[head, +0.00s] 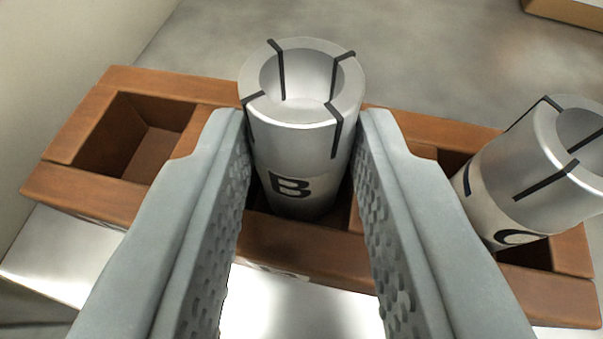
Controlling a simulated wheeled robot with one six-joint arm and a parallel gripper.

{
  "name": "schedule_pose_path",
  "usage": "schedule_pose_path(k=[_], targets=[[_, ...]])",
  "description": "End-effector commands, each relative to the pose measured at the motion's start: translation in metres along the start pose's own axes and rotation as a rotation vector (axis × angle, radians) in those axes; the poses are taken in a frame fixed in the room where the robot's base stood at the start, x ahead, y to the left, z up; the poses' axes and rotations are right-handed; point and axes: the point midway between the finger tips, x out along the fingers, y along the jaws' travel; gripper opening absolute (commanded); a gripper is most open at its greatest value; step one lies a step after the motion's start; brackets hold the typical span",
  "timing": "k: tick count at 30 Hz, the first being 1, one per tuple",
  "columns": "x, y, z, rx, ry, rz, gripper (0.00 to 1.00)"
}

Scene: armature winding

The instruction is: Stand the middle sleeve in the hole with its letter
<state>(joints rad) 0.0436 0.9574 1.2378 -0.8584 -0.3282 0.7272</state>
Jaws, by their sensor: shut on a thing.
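A silver metal sleeve marked B (290,150) stands nearly upright, with dark slots in its open top rim. My gripper (304,130) has one finger on each side of it and is shut on it. Its lower end is inside the middle hole of a brown wooden rack (310,245). Whether it rests on the hole's floor is hidden. A light label on the rack's front below this hole is only partly in view, and its letter is hard to read.
A second silver sleeve marked C (530,175) stands in the rack's right hole, leaning right in the picture. The left hole (135,135) is empty. Grey surface lies behind the rack, with a brown-edged object (565,12) at the top right.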

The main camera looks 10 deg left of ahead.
Motion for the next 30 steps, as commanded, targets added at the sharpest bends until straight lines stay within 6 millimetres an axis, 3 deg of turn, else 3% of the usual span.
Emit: schedule_pose_path(k=[3, 4, 7, 20, 30], targets=[[0.001, 0.0, 0.002, 0.0, -0.001, 0.0, 0.04], [0.001, 0.0, 0.002, 0.0, -0.001, 0.0, 0.3], [0.001, 0.0, 0.002, 0.0, -0.001, 0.0, 0.49], [-0.006, 0.0, 0.0, 0.0, -0.001, 0.0, 0.49], [-0.054, 0.0, -0.001, 0.001, -0.001, 0.0, 0.49]])
